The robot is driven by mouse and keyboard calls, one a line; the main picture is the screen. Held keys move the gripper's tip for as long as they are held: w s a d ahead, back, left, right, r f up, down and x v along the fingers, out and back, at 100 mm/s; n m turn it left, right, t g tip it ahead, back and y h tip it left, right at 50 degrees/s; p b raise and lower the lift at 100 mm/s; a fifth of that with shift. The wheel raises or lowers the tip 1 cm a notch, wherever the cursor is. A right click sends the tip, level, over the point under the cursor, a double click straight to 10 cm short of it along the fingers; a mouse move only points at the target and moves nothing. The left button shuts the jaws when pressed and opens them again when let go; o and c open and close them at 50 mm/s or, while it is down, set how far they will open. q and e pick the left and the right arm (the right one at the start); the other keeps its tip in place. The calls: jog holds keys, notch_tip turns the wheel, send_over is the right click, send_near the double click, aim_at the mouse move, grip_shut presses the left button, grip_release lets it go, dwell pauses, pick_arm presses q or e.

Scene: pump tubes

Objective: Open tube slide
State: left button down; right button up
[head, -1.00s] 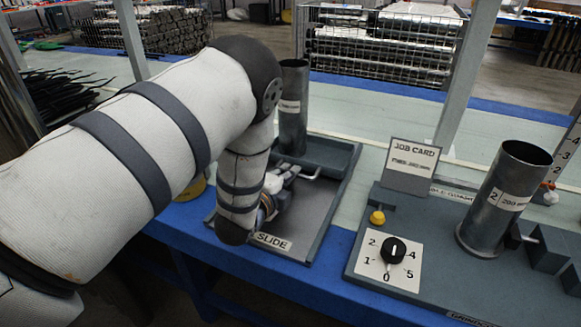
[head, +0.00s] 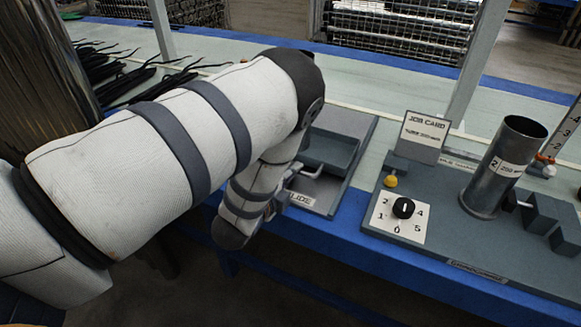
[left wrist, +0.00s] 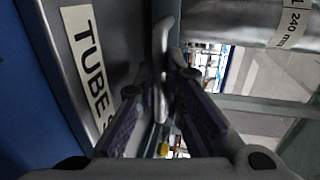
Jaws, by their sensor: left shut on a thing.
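My left gripper (left wrist: 163,78) is shut on a pale bar handle (left wrist: 159,42) in the left wrist view. In the head view this gripper (head: 279,199) is mostly hidden behind my left forearm, at the front edge of the tube slide station (head: 345,181). A label (head: 300,199) reading "SLIDE" shows beside it, and a label (left wrist: 88,62) reading "TUBE S..." shows in the left wrist view. A metal tube (left wrist: 235,18) marked 240 mm lies across the top right of the left wrist view. In the head view my arm hides this tube. My right gripper is not in view.
To the right stands a grey board with a numbered dial (head: 403,208), a yellow knob (head: 390,181), a job card (head: 424,131) and an upright 200 tube (head: 492,176). The blue table edge (head: 345,243) runs along the front. Dark rods lie at the back left.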

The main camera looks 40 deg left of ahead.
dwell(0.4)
pick_arm(q)
jog(key=c, duration=2)
grip_release()
jog(key=shift+o, duration=0.2)
jog(key=shift+s, duration=0.1)
jog(key=v, duration=1.2)
